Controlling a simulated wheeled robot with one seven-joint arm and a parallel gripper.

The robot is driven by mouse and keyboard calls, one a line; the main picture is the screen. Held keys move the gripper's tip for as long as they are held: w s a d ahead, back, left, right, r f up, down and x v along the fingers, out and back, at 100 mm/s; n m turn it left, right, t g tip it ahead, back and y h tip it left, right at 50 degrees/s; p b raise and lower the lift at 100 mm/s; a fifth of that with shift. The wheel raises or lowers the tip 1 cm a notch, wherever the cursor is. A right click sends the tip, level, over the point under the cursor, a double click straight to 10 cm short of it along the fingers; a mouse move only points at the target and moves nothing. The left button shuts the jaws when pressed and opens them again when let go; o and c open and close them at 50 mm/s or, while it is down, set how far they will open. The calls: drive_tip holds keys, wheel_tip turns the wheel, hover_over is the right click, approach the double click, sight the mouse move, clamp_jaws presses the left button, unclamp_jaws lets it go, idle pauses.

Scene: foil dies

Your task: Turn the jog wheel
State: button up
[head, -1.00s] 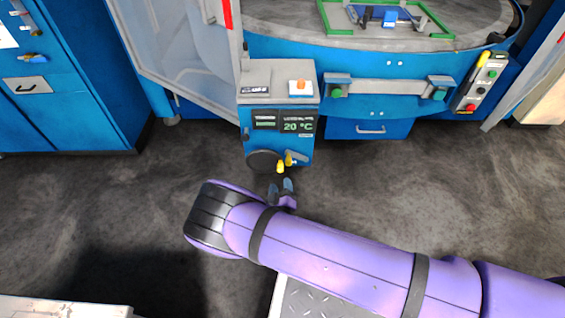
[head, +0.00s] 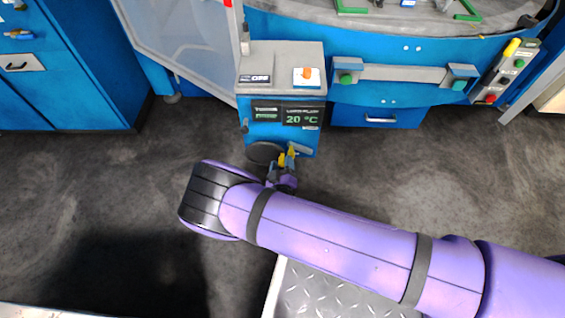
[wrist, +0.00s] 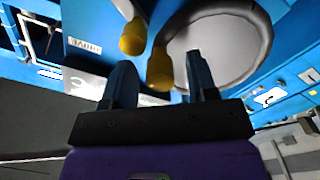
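The jog wheel is a round grey disc (head: 264,153) low on the front of a blue control cabinet (head: 257,133); it fills the upper right of the wrist view (wrist: 225,48). A yellow knob (wrist: 160,70) stands at the wheel's edge. A second yellow knob (wrist: 133,38), on a grey lever, is close to its left. My gripper (head: 283,165) is at the cabinet's lower front. In the wrist view my gripper (wrist: 159,66) is open, its fingers on either side of the nearer knob, with gaps visible. Whether a finger touches it, I cannot tell.
An orange button (head: 307,73) is on the cabinet top, and a display (head: 301,117) reads 20 °C. A blue machine with a grey handle bar (head: 405,73) stands behind right. A blue cupboard (head: 60,80) stands left. Dark floor is clear between them.

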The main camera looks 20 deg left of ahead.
clamp_jaws()
drive_tip(key=shift+r+n, duration=0.2)
drive_tip(key=shift+n, duration=0.3)
unclamp_jaws()
drive_tip(key=shift+s, duration=0.1)
